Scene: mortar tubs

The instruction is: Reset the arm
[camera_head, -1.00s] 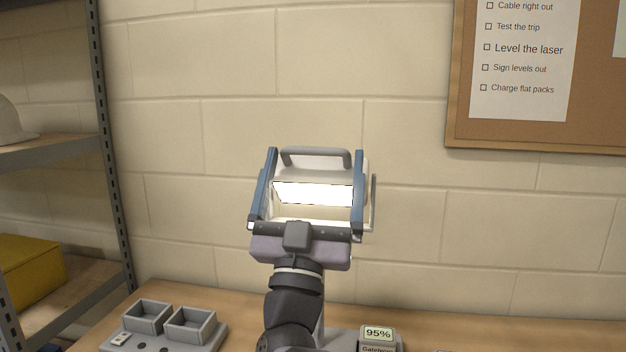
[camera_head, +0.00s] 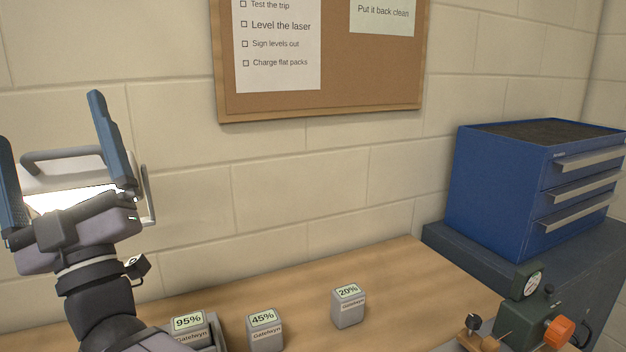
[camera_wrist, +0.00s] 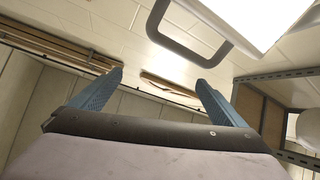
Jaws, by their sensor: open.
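My gripper (camera_head: 52,145) is at the left of the head view, raised above the bench and pointing up, with its two blue fingers spread apart. Nothing is held between them. A lit work lamp with a grey handle (camera_head: 62,160) shows behind the fingers. In the wrist view my gripper (camera_wrist: 155,85) is also open and empty, with the bright lamp panel (camera_wrist: 262,15) and its handle beyond it at the top.
Battery packs marked 95% (camera_head: 188,324), 45% (camera_head: 265,330) and 20% (camera_head: 348,307) stand on the wooden bench (camera_head: 400,265). A blue drawer cabinet (camera_head: 500,190) and a green device with a gauge (camera_head: 525,310) are at right. A corkboard (camera_head: 370,70) hangs on the wall.

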